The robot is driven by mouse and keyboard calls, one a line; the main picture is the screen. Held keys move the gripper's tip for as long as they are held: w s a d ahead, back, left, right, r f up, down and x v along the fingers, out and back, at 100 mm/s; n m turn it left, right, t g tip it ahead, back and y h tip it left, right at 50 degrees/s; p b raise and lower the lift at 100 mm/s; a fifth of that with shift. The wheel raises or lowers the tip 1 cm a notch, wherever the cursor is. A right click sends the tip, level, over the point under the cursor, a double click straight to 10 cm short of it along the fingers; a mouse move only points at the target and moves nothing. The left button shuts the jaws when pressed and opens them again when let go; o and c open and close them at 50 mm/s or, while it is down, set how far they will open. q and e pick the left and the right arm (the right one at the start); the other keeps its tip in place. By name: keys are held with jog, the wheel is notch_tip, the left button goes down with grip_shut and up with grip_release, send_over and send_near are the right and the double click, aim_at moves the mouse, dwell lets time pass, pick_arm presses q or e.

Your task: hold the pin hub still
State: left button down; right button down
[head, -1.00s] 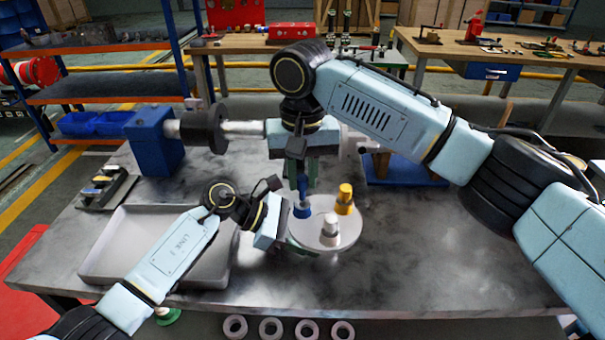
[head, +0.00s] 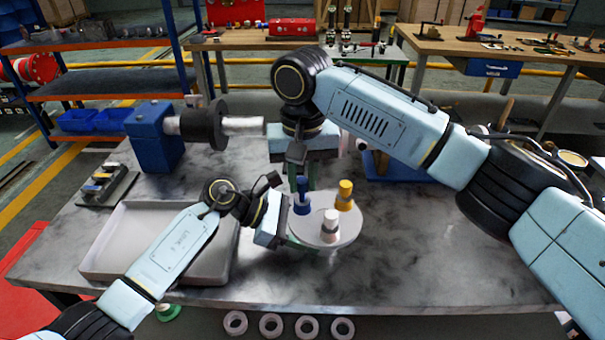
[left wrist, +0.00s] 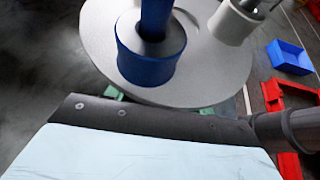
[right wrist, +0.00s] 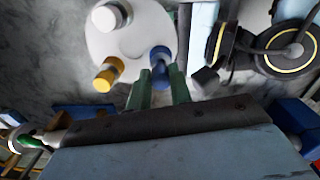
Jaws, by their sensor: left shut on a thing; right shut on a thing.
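The pin hub is a pale grey disc (head: 345,230) held above the front middle of the table. It carries a blue piece (head: 302,204), a yellow piece (head: 344,196) and a white piece (head: 330,226), all upright. In the left wrist view the disc (left wrist: 210,75) lies just beyond my left gripper, with the blue piece (left wrist: 147,62) standing on it. My left gripper (head: 298,243) is shut on the disc's near left rim; its fingertips are mostly hidden. My right gripper (head: 303,183) comes from above, shut on the blue piece, which shows between its green fingers in the right wrist view (right wrist: 160,68).
An empty grey tray (head: 165,262) lies at left. A blue stand (head: 155,140) with a dark flange (head: 205,128) and shaft is behind it. A small rack (head: 105,185) stands at far left. A blue base (head: 400,166) sits behind the right arm. The table's front right is clear.

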aim_at(304, 182)
pick_arm(q)
jog(key=shift+s, duration=0.1)
pick_arm(e)
jog(key=shift+f, duration=0.8)
jog(key=c, duration=1.3)
grip_release()
pick_arm(q)
jog(key=shift+d, duration=0.1)
pick_arm(e)
jog(key=shift+o, duration=0.6)
jog(key=shift+s+a, duration=0.1)
notch_tip(304, 182, up, 12)
pick_arm(q)
jog(key=c, duration=0.5)
grip_release()
jog(key=shift+o, duration=0.2)
pick_arm(e)
jog(key=shift+d, duration=0.2)
